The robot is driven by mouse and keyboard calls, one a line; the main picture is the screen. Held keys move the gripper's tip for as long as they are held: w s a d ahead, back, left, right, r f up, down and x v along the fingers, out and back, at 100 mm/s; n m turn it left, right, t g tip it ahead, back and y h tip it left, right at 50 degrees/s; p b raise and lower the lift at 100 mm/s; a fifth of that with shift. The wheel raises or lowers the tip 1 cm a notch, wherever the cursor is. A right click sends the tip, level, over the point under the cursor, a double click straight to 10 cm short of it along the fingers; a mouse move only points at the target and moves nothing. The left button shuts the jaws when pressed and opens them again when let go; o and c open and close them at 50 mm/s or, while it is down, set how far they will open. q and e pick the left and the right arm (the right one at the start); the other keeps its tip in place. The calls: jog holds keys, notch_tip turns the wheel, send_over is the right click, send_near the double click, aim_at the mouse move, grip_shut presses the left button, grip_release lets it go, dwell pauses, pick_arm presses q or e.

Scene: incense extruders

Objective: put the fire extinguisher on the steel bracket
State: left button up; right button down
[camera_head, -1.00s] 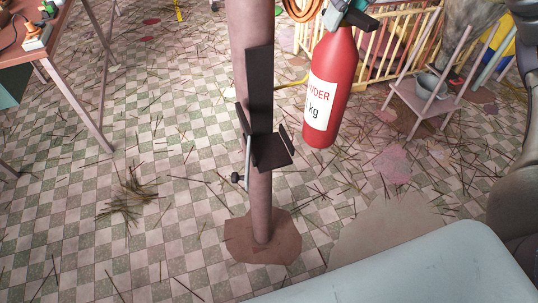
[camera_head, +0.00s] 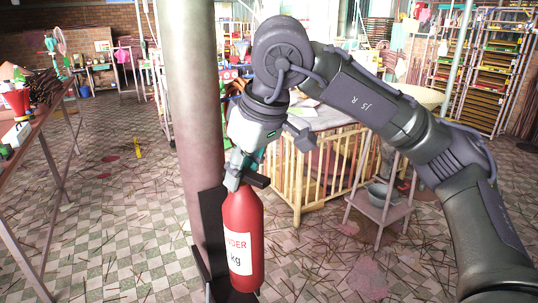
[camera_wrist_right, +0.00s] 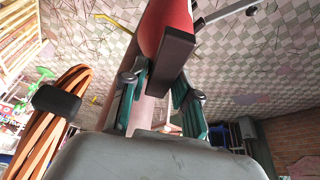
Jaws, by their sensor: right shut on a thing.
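The red fire extinguisher (camera_head: 242,235) hangs upright from my right gripper (camera_head: 243,176) in the head view. That gripper is shut on its top, at the dark handle. The dark steel bracket (camera_head: 209,226) is fixed to the pole, and its back plate shows just left of the extinguisher. The bracket's lower shelf (camera_head: 235,297) shows at the bottom edge, under the extinguisher's base; I cannot tell whether they touch. In the right wrist view, the red body (camera_wrist_right: 165,22) and dark handle (camera_wrist_right: 170,55) are beyond the gripper's teal fingers (camera_wrist_right: 158,85). My left gripper is not seen.
The thick pole (camera_head: 190,90) rises behind the bracket. A yellow slatted crate (camera_head: 300,185) and a small stand with a bucket (camera_head: 380,205) are to the right. A table (camera_head: 40,125) stands at the left.

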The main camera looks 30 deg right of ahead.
jog(key=w+a+f+p, duration=0.2)
jog(key=w+f, duration=0.1)
jog(key=f, duration=0.3)
jog(key=shift+a, duration=0.4)
jog(key=shift+f, duration=0.15)
jog(key=c, duration=1.2)
grip_release()
jog(key=shift+f, duration=0.2)
jog(key=o, duration=0.3)
jog(key=shift+s, duration=0.1)
jog(key=shift+o, duration=0.2)
jog(key=shift+r, duration=0.1)
jog(key=b+v, duration=0.1)
jog(key=v, duration=1.1)
jog(key=shift+a+r+b, duration=0.1)
jog(key=shift+b, duration=0.25)
